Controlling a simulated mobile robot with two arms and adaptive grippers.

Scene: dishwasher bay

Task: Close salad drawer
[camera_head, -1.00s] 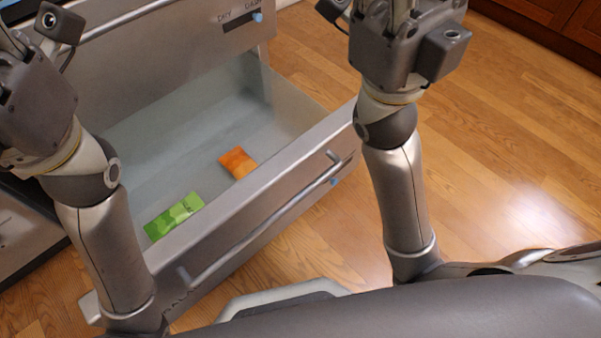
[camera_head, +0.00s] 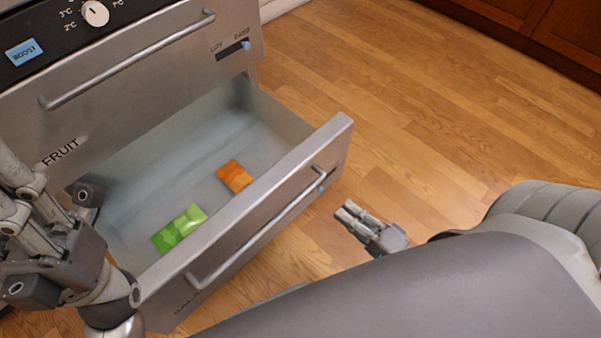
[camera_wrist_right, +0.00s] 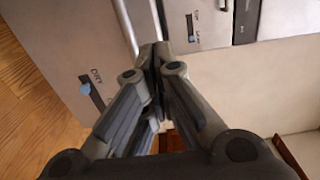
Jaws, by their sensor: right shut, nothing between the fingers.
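The salad drawer (camera_head: 262,195) is pulled out in the head view, its lettered front and bar handle (camera_head: 255,232) facing me. A green packet (camera_head: 180,228) and an orange packet (camera_head: 235,176) lie inside it. My right gripper (camera_head: 346,209) is shut and empty, to the right of the drawer front and apart from it. In the right wrist view its fingers (camera_wrist_right: 160,60) meet in front of metal drawer fronts. My left gripper (camera_head: 20,190) is at the left edge, beside the drawer's left side; its fingertips are too unclear to judge.
The fruit drawer (camera_head: 130,85) above is shut, with a bar handle and a slider. A dial (camera_head: 95,13) and a blue boost button (camera_head: 23,52) sit above it. Wooden floor (camera_head: 420,120) is clear at the right; brown cabinets (camera_head: 555,35) stand at the back right.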

